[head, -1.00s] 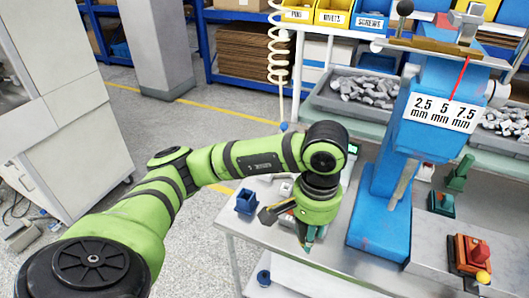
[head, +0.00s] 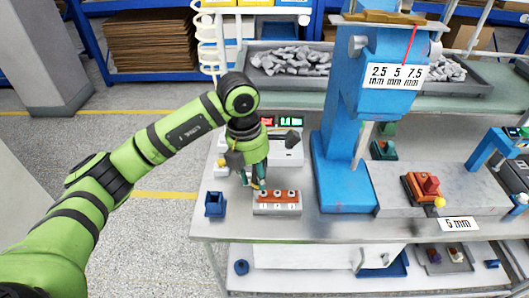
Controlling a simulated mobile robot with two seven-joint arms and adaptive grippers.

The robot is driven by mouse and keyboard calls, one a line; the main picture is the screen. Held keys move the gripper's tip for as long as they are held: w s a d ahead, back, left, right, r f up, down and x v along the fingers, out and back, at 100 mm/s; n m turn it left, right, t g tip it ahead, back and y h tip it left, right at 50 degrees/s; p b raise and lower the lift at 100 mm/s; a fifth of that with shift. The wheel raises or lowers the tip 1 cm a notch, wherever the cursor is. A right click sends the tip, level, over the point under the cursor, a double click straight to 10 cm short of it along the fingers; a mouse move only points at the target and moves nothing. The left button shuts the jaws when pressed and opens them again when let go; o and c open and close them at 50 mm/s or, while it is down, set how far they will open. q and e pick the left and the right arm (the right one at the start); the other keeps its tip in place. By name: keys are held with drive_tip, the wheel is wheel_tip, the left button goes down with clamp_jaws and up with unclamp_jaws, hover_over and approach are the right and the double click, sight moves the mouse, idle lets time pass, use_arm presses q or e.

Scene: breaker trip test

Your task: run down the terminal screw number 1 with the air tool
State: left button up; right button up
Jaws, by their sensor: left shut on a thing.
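My left gripper (head: 254,182) points down over the left end of a small grey terminal block (head: 277,209) at the front of the bench. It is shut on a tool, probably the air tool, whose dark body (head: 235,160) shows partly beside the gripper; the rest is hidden. The block has an orange-red top with several pale screw spots and small labels on its front. The gripper covers the left end, where terminal screw number 1 seems to be. I cannot tell whether the tool's tip touches it. My right gripper is not in view.
A box with a lit green display (head: 291,121) stands behind the block. A small blue cup (head: 215,204) stands to its left. A blue press column (head: 338,165) rises close on the right. A pale coiled hose (head: 207,45) hangs behind. Bare bench lies in front of the block.

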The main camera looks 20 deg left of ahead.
use_arm(q)
drive_tip(key=w+n+t+y+p, duration=0.15)
drive_tip(key=w+n, duration=0.45)
drive_tip(key=n, duration=1.4)
drive_tip(key=shift+y, duration=0.45)
drive_tip(key=shift+d+f+b, duration=0.15)
drive_tip(key=shift+f+b, duration=2.1)
drive_tip(key=shift+f, duration=0.6)
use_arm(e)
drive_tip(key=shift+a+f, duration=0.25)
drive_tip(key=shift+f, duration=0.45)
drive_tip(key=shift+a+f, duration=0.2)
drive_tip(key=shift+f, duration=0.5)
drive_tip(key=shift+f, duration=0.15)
use_arm(q)
drive_tip(key=shift+f+b, duration=0.3)
drive_tip(key=shift+b, duration=0.15)
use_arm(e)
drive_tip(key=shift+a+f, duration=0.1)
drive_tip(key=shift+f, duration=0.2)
use_arm(q)
drive_tip(key=shift+s+f+b, duration=0.2)
drive_tip(key=shift+b, duration=0.15)
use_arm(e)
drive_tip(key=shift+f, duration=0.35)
use_arm(q)
drive_tip(key=shift+r, duration=0.1)
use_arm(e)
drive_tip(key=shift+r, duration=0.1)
